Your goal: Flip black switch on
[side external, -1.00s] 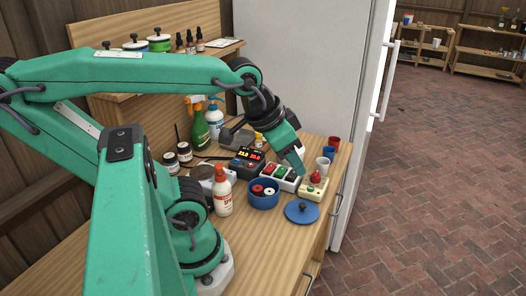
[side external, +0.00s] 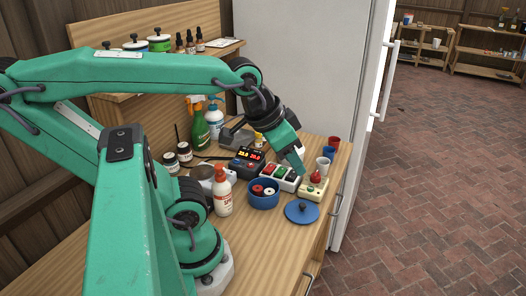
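A white switch box (side external: 286,184) sits on the wooden bench with a red, a green and a black switch in a row. The black switch (side external: 291,177) is at the right end of the row. My gripper (side external: 299,170) points down right at that end of the box, its tip beside or over the black switch. I cannot tell whether it touches the switch, and the tip partly covers that area. The fingers look close together, but their gap is too small to make out. The position of the black switch is not clear.
A cream box with a red knob (side external: 315,178) stands just right of my gripper. A blue bowl (side external: 263,200) and a blue lid (side external: 301,217) are in front. A black unit with red digits (side external: 247,170) stands left. Cups (side external: 322,165) stand behind right.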

